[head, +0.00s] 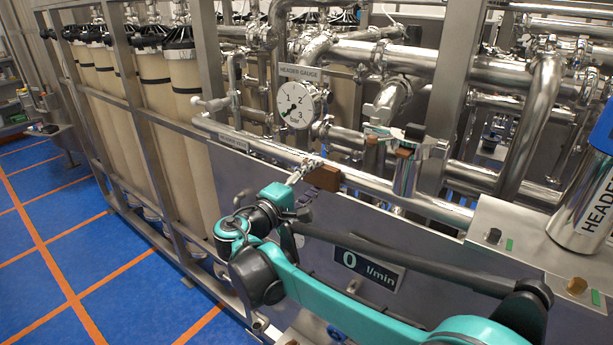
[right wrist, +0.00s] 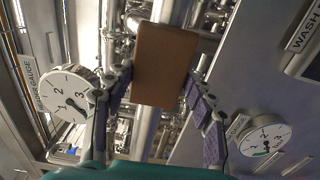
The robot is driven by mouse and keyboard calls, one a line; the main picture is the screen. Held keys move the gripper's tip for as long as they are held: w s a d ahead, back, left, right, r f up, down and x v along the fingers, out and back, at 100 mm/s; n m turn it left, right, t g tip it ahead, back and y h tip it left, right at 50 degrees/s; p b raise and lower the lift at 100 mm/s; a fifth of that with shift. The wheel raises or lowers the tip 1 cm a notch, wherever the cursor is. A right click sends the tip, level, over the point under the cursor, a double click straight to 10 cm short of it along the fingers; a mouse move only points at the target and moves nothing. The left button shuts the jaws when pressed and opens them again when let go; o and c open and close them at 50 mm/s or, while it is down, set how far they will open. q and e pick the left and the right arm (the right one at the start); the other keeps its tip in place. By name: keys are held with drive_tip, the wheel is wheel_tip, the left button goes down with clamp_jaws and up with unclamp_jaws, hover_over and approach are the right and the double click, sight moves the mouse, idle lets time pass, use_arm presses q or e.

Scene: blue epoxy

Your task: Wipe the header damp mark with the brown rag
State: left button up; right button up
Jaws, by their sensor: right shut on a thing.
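The brown rag (head: 324,178) is a small brown block held in my right gripper (head: 310,172), in front of the long steel header pipe (head: 375,185). In the right wrist view the rag (right wrist: 162,62) sits between the two purple-padded fingers of my right gripper (right wrist: 160,88), and the pipe (right wrist: 146,128) runs behind it. I cannot tell whether the rag touches the pipe. No damp mark can be made out; the rag and gripper cover part of the pipe. My left gripper is not in view.
A header gauge (head: 299,104) stands behind the pipe. A grey panel with a flow display (head: 369,268) lies below it. A steel canister (head: 584,205) stands on the ledge at right. Tan filter columns (head: 190,130) and open blue floor (head: 40,230) are at left.

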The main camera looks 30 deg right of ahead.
sight(331, 182)
drive_tip(key=shift+s+d, duration=0.3)
drive_tip(key=shift+s, duration=0.55)
drive_tip(key=shift+s+d, duration=0.15)
drive_tip(key=shift+s, duration=0.1)
drive_tip(key=shift+s+d+p, duration=0.25)
drive_tip(key=shift+s+d, duration=0.15)
drive_tip(key=shift+s, duration=0.3)
drive_tip(key=shift+s+d+p, duration=0.2)
drive_tip(key=shift+s+d, duration=0.15)
drive_tip(key=shift+s, duration=0.35)
drive_tip(key=shift+w+a, duration=0.3)
drive_tip(key=shift+w, duration=0.25)
drive_tip(key=shift+w+a+b, duration=0.25)
drive_tip(key=shift+w+a, duration=0.05)
drive_tip(key=shift+w, duration=0.4)
drive_tip(key=shift+w+a+b, duration=0.25)
drive_tip(key=shift+w, duration=0.4)
drive_tip(key=shift+w+a, duration=0.2)
drive_tip(key=shift+w, duration=0.25)
drive_tip(key=shift+w+a+b, duration=0.2)
drive_tip(key=shift+w+a, duration=0.1)
drive_tip(key=shift+w, duration=0.35)
drive_tip(key=shift+w+a+b, duration=0.15)
drive_tip(key=shift+w+a, duration=0.1)
drive_tip(key=shift+w, duration=0.35)
